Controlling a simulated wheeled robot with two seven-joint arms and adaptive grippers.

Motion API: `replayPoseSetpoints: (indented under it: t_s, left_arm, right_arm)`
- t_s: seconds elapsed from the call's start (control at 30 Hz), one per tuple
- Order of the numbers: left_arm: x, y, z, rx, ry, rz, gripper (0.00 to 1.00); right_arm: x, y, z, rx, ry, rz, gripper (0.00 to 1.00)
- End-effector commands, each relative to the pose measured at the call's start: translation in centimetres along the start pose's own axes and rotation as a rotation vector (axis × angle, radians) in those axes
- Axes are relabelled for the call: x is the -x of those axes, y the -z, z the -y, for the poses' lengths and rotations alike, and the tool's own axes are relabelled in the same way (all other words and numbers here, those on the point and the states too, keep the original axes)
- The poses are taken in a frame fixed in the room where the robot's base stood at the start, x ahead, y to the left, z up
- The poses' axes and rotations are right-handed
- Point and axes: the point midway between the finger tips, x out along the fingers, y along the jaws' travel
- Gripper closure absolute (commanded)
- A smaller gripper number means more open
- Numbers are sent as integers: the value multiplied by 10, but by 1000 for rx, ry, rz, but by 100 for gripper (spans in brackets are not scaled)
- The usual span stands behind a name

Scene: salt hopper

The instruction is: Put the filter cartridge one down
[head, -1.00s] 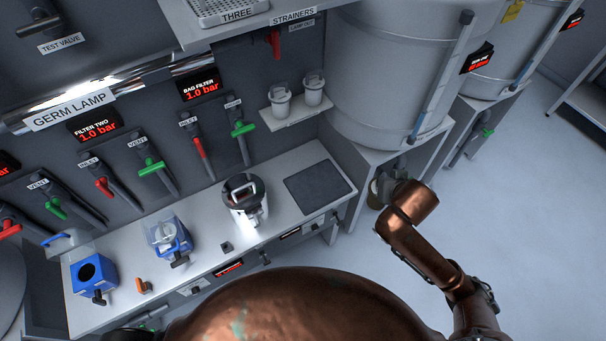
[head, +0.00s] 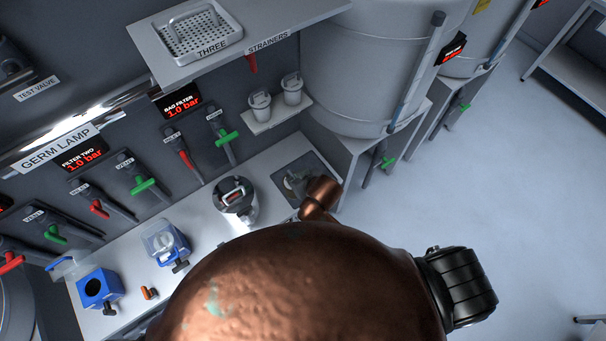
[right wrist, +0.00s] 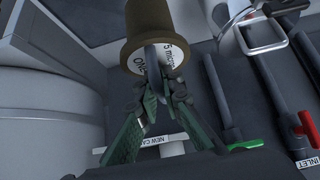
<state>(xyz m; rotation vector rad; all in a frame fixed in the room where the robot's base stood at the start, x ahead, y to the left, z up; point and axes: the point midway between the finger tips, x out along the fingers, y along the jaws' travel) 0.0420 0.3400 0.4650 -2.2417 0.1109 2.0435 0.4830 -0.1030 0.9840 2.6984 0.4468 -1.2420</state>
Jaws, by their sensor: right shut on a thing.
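Filter cartridge one (right wrist: 148,22) is brown-sided with a white end cap marked "ONE" and "5 micron" in the right wrist view. My right gripper (right wrist: 158,88) is shut on the handle at that cap. In the head view my right gripper (head: 296,182) is over the dark mat (head: 318,167) at the right end of the bench. The cartridge is mostly hidden there by my arm and gripper, and I cannot tell whether it touches the mat. My left gripper is not in view.
A steel housing with a dark top (head: 235,194) stands left of the mat. Two white lidded cartridges (head: 260,105) stand on a small shelf (head: 279,118) behind. A large pale tank (head: 350,70) is at the right. Blue housings (head: 97,288) stand farther left.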

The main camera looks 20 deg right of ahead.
Motion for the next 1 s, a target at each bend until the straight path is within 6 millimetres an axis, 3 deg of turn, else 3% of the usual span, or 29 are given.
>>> replayPoseSetpoints:
  t_s: [0.17, 0.5, 0.7, 1.0]
  left_arm:
    - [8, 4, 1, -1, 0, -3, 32]
    - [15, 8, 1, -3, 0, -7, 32]
    - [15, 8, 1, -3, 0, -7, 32]
    - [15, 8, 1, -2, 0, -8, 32]
  right_arm:
    - [-12, -2, -1, 24, 6, -6, 100]
    - [-69, 12, -64, 23, 5, -6, 100]
    - [-109, 2, -86, 21, 6, -6, 100]
    - [-134, -3, -101, 21, 7, -7, 100]
